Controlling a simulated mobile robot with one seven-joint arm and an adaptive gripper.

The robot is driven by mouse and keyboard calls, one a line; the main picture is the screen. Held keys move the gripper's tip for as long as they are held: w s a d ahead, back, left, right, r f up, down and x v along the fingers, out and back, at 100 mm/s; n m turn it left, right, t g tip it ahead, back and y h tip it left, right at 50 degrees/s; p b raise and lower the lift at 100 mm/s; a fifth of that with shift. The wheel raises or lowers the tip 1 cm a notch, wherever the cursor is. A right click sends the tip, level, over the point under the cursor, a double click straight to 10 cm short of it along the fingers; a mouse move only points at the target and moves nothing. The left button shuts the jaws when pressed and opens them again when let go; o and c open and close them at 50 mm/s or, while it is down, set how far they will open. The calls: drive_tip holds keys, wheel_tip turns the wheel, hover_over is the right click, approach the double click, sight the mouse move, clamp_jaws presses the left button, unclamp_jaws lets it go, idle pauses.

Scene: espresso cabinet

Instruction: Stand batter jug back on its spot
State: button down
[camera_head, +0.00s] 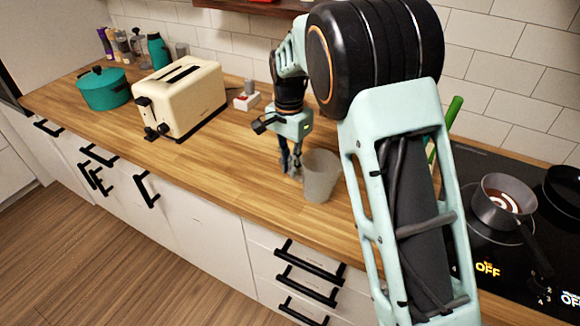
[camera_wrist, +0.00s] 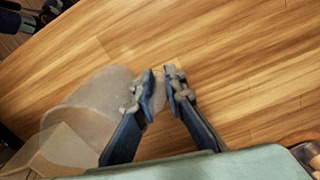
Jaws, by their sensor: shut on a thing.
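The batter jug (camera_head: 320,178) is a translucent grey vessel over the wooden counter, right of my gripper in the head view. It looks about upright there; I cannot tell whether its base touches the wood. My gripper (camera_head: 290,168) points down at the jug's left side. In the wrist view the see-through jug (camera_wrist: 88,105) lies left of the fingers, partly behind the left one. My fingers (camera_wrist: 163,88) are nearly together, shut on a narrow part at the jug's side. That held part is mostly hidden by the fingertips.
A cream toaster (camera_head: 182,100) and a teal pot (camera_head: 103,88) stand to the left. A white socket box (camera_head: 246,99) is near the wall. The black hob (camera_head: 500,250) with a saucepan (camera_head: 500,203) is at the right. Bare counter (camera_head: 215,160) lies between toaster and jug.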

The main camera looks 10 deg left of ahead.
drive_tip(key=shift+f, duration=0.45)
drive_tip(key=shift+f, duration=0.2)
drive_tip(key=c, duration=2)
unclamp_jaws()
wheel_tip(320, 180, up, 12)
drive_tip(key=shift+a+r, duration=0.1)
drive_tip(key=shift+r, duration=0.15)
